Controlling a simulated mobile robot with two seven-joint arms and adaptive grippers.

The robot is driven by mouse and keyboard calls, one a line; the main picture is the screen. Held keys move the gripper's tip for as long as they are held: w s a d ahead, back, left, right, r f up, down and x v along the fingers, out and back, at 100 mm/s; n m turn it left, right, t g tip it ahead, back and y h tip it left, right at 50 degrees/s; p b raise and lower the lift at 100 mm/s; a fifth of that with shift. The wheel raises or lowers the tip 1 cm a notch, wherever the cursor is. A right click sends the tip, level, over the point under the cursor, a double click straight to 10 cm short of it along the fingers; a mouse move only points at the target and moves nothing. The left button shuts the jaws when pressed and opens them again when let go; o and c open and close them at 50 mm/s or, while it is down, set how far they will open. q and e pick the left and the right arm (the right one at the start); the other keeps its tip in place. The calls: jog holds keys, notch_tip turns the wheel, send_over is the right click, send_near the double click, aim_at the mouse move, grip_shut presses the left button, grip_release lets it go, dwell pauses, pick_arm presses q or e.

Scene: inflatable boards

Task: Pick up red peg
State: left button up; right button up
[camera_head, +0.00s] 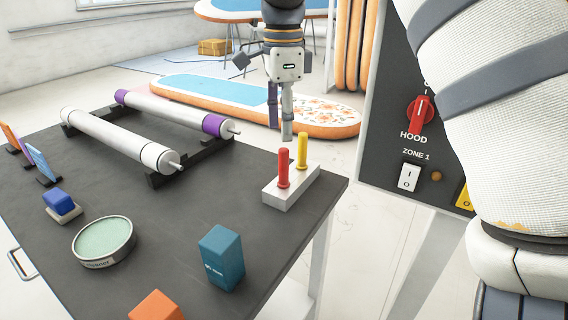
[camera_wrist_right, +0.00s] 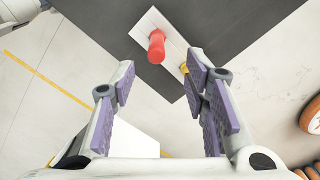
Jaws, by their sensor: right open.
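The red peg (camera_head: 283,169) stands upright in a pale block (camera_head: 291,189) at the table's right edge. A yellow peg (camera_head: 302,150) stands beside it in the same block. My right gripper (camera_head: 281,122) hangs above and behind the block, open and empty, apart from both pegs. In the right wrist view the red peg (camera_wrist_right: 157,46) shows beyond the gap between the spread fingers (camera_wrist_right: 160,82), with their purple pads. The yellow peg (camera_wrist_right: 184,68) is partly hidden by the right finger there. My left gripper is not in view.
On the dark table (camera_head: 170,215) are white rollers (camera_head: 120,138) on a rack, a round tin (camera_head: 103,240), a teal box (camera_head: 221,258), an orange block (camera_head: 156,306) and a blue block (camera_head: 58,199). A control panel (camera_head: 420,115) stands right of the table.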

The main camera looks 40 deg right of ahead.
aim_at(284, 182)
jog(key=f, duration=1)
jog(key=shift+s+a+f, duration=0.1)
jog(key=shift+s+f, duration=0.05)
jog(key=shift+s, duration=0.05)
grip_shut()
